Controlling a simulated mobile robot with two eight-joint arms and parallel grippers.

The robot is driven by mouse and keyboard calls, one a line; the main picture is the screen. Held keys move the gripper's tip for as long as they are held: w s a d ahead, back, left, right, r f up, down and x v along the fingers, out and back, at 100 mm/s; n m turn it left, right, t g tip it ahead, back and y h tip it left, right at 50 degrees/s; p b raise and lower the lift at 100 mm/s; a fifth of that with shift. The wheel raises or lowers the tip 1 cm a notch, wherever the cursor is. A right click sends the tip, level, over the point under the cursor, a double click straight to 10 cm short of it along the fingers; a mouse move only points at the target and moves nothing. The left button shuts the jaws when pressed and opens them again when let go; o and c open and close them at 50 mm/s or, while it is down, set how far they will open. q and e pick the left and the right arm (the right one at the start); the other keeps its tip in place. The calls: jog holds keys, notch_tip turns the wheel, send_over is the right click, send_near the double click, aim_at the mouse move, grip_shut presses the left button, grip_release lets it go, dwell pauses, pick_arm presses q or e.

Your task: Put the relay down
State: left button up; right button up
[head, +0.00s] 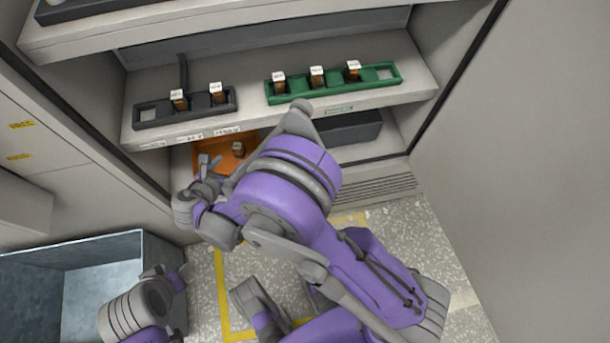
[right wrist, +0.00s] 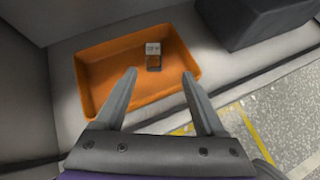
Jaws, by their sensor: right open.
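A relay (head: 238,149), a small block with a pale labelled top and a darker body, stands in an orange tray (head: 208,150) on the lower shelf. In the right wrist view the relay (right wrist: 153,58) is in the far right part of the orange tray (right wrist: 92,78), apart from the tray walls. My right gripper (head: 208,163) is at the tray in the head view. In the right wrist view its two fingers (right wrist: 160,74) are spread wide, with nothing between the tips, and the relay shows beyond them. My left gripper does not show.
Above, a shelf holds a black rack (head: 185,108) with two relays and a green rack (head: 333,81) with three and an empty slot at right. A dark box (head: 352,128) stands right of the tray. A blue-grey bin (head: 100,262) is at lower left.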

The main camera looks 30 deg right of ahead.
jog(key=s+d+r+m+g+y, duration=0.1)
jog(key=s+d+r+m+g, duration=0.1)
jog(key=s+d+r+m, duration=0.45)
jog(key=s+d+r+m+y, duration=0.2)
jog(key=s+d+m+y, duration=0.1)
jog(key=s+m, duration=0.5)
jog(key=s+d+r+m+g+y, duration=0.1)
jog(key=s+d+r+m+y, duration=0.1)
jog(key=s+d+m, duration=0.3)
jog(key=s+m+y, duration=0.1)
jog(key=s+m, duration=0.3)
jog(key=m, duration=0.3)
jog(key=shift+s+r, duration=0.2)
jog(key=shift+a, duration=0.15)
